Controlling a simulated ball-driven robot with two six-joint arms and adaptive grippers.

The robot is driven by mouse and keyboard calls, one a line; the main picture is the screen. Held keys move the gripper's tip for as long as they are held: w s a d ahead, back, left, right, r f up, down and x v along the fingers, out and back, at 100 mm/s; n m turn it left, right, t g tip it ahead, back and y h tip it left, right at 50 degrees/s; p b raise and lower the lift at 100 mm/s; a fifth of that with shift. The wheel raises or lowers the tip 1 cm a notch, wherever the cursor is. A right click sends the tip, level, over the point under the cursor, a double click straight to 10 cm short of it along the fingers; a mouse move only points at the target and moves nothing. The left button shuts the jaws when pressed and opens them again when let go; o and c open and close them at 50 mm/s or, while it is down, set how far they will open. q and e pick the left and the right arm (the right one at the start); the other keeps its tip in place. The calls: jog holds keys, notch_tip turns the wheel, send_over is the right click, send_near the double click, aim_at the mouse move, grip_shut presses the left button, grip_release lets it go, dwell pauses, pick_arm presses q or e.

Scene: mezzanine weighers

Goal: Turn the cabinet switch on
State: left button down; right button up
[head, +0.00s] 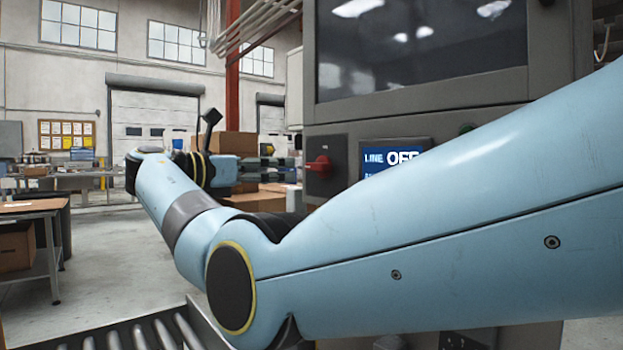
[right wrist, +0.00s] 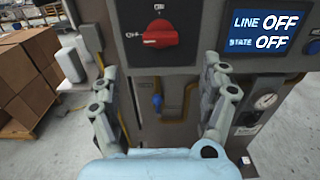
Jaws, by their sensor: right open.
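The cabinet switch is a red rotary handle (head: 320,166) on a dark plate on the front of the grey cabinet (head: 420,112). In the right wrist view the red switch (right wrist: 160,34) lies about level, above and beyond the fingertips. A blue display (right wrist: 264,30) beside it reads LINE OFF, STATE OFF; in the head view my right arm partly covers it. My right gripper (head: 290,168) is just left of the switch in the head view. In the right wrist view its fingers (right wrist: 166,68) are spread apart, with nothing between them. My left gripper is not in view.
Brown cartons (right wrist: 28,78) stand left of the cabinet. A roller conveyor (head: 150,332) is at the lower left, and a table (head: 30,208) stands at the far left. Open floor lies between.

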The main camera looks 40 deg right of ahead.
aim_at(313, 167)
jog(key=d, duration=0.9)
jog(key=shift+w+b, duration=0.35)
jog(key=shift+d, duration=0.75)
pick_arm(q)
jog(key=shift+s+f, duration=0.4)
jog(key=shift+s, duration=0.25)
pick_arm(e)
jog(key=c, duration=1.2)
